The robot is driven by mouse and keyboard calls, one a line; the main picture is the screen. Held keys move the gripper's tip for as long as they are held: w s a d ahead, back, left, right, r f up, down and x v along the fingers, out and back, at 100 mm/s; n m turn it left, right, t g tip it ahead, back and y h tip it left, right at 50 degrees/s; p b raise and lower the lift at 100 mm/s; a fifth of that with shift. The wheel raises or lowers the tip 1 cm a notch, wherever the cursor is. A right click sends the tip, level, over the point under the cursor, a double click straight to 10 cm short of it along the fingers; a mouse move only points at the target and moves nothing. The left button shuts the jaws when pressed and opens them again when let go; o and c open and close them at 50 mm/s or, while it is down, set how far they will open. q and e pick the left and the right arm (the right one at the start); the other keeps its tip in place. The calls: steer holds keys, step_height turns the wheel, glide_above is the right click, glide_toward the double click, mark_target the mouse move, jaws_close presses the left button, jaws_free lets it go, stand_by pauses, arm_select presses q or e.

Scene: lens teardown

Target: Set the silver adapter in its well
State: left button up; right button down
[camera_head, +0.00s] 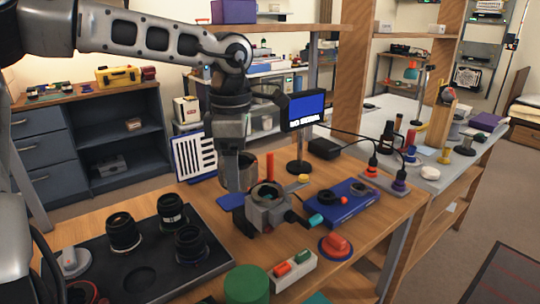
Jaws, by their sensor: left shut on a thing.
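My left gripper (241,183) comes down from the left arm, with its fingers pointing down just left of the grey vise (266,214). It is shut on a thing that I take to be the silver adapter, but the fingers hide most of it. A round ring with a dark opening (268,193) shows at the top of the vise, right beside the fingers. The black tray (184,273) lies at the front left with several black lenses (123,231) standing in it. An empty round well (138,279) shows in its front part. My right gripper is out of view.
A blue case (345,203), a red knob-like part (335,245), a white block with red and green pieces (292,270) and a green cylinder (247,284) stand right of the tray. A monitor (303,110) stands behind the vise. A red cylinder (270,167) stands behind it.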

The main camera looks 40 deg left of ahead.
arm_select(q)
steer(key=s+a+f+m+b, duration=0.3)
steer(key=s+a+m+b, duration=0.15)
steer(key=s+a, duration=0.2)
steer(key=s+a+f+m+b, duration=0.2)
steer(key=s+a+m+b, duration=0.25)
steer(key=s, duration=0.35)
steer(key=s+f+m+b, duration=0.1)
steer(key=f+b, duration=0.1)
steer(key=f, duration=0.1)
steer(key=s+f+m+b, duration=0.1)
steer(key=f+b, duration=0.1)
steer(key=f, duration=0.2)
steer(key=s+f+m+b, duration=0.1)
steer(key=f+m+b, duration=0.1)
steer(key=f+b, duration=0.1)
steer(key=shift+s+f, duration=0.4)
steer(key=shift+f, duration=0.6)
steer(key=shift+b, duration=0.3)
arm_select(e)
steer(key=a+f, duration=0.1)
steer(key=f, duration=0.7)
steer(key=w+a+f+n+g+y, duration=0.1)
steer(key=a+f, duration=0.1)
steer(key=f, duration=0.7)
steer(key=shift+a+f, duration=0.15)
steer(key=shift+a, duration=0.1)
